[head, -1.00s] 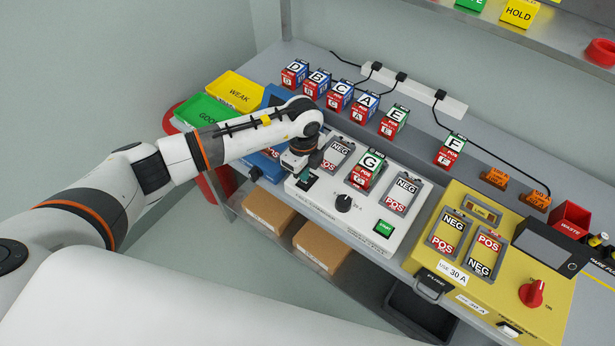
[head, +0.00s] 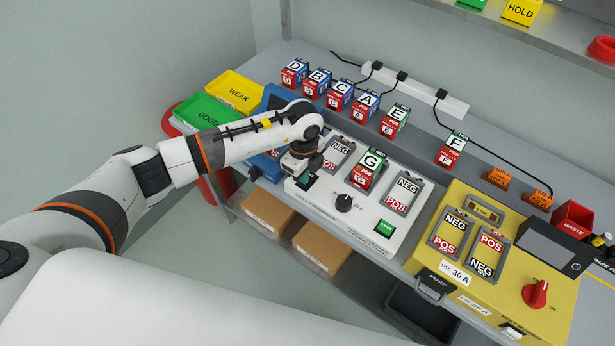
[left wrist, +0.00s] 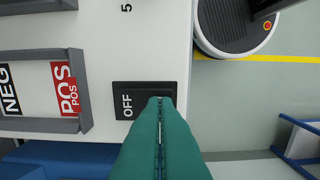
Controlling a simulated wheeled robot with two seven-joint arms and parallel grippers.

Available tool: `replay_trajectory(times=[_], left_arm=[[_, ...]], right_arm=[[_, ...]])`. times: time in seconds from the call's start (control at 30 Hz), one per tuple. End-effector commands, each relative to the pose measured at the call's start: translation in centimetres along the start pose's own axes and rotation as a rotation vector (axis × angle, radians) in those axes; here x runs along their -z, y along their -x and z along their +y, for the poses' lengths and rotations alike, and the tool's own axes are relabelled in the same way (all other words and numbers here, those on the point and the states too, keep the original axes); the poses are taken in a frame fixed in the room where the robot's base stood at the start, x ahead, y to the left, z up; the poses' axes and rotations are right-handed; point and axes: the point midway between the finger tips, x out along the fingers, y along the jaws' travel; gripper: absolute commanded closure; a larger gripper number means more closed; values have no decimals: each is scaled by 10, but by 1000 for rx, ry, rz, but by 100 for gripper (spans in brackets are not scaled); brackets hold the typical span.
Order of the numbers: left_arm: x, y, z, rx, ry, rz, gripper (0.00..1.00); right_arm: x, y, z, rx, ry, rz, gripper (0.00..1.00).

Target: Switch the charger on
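The charger is a white box (head: 330,207) on the bench, with a dark knob (head: 343,203), a green button (head: 384,228) and battery bays. Battery G (head: 370,168) stands in its middle bay. In the left wrist view, its black rocker switch (left wrist: 128,101) shows the word OFF. My left gripper (head: 302,183) is over the charger's near left corner. In the left wrist view its teal fingers (left wrist: 161,103) are shut together with nothing between them. Their tips overlap the switch's edge; I cannot tell whether they touch it. My right gripper is not in view.
Batteries D, B, C, A, E and F (head: 452,150) stand along the back, before a power strip (head: 412,90). A yellow tester (head: 455,268) with a red knob is to the right. Green and yellow trays (head: 236,92) and a blue device (head: 277,97) are left.

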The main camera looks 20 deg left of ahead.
Motion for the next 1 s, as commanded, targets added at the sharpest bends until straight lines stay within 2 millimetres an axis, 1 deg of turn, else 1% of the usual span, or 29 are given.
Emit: replay_trajectory(times=[0.1,0.27,1.0], left_arm=[[0,-3,0,0,0,0,100],[0,0,0,0,0,0,100],[0,59,0,-1,1,-1,100]], right_arm=[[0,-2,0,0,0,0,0],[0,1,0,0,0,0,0],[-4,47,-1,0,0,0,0]])
